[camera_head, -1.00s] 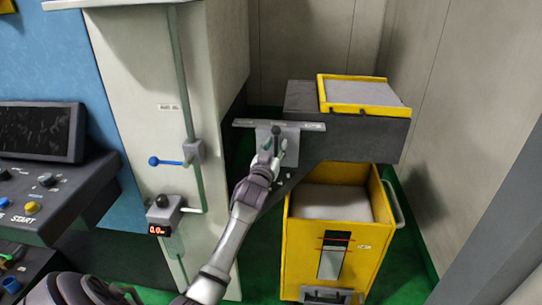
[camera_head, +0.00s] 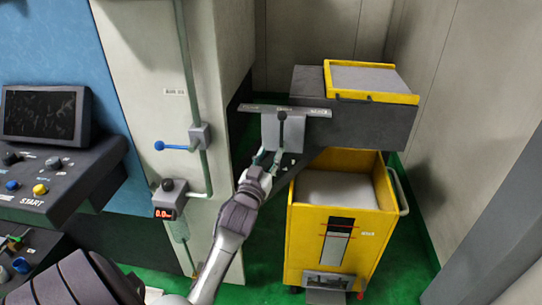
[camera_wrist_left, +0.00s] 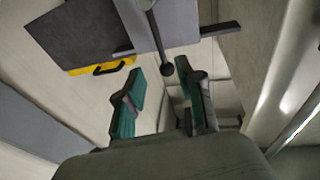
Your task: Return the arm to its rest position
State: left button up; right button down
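My left gripper (camera_head: 268,163) reaches up from the bottom of the head view, just below a small lever with a dark knob (camera_head: 282,115) on a grey plate (camera_head: 268,130). In the left wrist view the gripper (camera_wrist_left: 165,100) has its two green-padded fingers apart with nothing between them. The lever's dark knob (camera_wrist_left: 167,69) shows just beyond the fingertips, apart from them. My right gripper is not in view.
A dark grey block with a yellow-rimmed tray (camera_head: 372,97) stands right of the lever. Below it is a yellow cart (camera_head: 308,235). A pale cabinet (camera_head: 140,80) with a blue-knobbed lever (camera_head: 159,146) and a control panel (camera_head: 50,190) stand left. Green floor shows around the cart.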

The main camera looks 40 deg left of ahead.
pick_arm(q)
jog(key=d+f+m+g+h, duration=0.1)
jog(key=d+f+g, duration=0.1)
jog(key=f, duration=0.8)
jog(key=d+f+m+g+h, duration=0.1)
jog(key=d+f+g+h, duration=0.15)
jog(key=f, duration=0.75)
jog(key=s+d+f+m+g+h, duration=0.15)
jog(key=s+d+f, duration=0.35)
jog(key=f, duration=0.6)
jog(key=s+d+f+g, duration=0.3)
jog(key=s+f, duration=0.4)
jog(key=f, duration=0.4)
jog(key=s+d+f+m+g, duration=0.1)
jog(key=s+f, duration=0.5)
jog(key=s, duration=0.6)
jog(key=s+d+f+m+g+h, duration=0.1)
jog(key=s+d+f+g, duration=0.2)
jog(key=s+f, duration=0.4)
jog(key=s+d+f+m+g, duration=0.1)
jog(key=s+f+g, duration=0.3)
jog(key=s, duration=1.3)
notch_tip(320, 180, down, 2)
jog(key=shift+d+f+h, duration=0.25)
jog(key=shift+d+h, duration=0.15)
jog(key=shift+d, duration=0.4)
jog(key=shift+w, duration=0.15)
